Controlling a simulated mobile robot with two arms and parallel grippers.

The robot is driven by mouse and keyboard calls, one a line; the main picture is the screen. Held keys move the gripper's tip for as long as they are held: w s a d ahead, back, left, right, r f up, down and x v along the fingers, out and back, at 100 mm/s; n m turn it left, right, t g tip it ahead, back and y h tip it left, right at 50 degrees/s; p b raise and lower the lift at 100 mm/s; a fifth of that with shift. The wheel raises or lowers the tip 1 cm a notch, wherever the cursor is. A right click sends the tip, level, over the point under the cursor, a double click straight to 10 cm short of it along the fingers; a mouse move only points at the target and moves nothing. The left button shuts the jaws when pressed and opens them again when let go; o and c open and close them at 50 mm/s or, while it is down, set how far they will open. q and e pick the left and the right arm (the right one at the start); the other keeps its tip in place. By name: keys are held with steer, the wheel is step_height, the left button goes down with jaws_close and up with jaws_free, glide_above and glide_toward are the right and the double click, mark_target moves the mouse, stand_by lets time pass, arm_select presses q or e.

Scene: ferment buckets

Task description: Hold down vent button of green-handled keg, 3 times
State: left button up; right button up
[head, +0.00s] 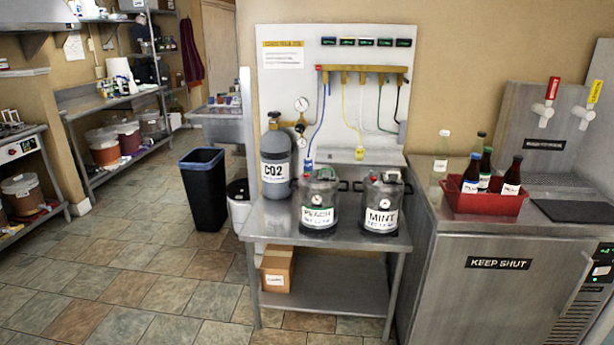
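Two dark grey kegs stand upright on a steel table (262,229). The left one is the PEACH keg (320,200), with a white label and a small round dial on its front. The right one is the MINT keg (382,203), with a similar label and dial and a small reddish spot on top. The vent buttons are too small to tell. Neither of my grippers is in view.
A grey CO2 cylinder (276,160) stands left of the kegs. Behind, a white panel (336,60) carries a manifold (362,74) with hanging hoses. A red crate (485,206) of bottles sits on the right counter. A black bin (204,190) stands left; tiled floor lies clear in front.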

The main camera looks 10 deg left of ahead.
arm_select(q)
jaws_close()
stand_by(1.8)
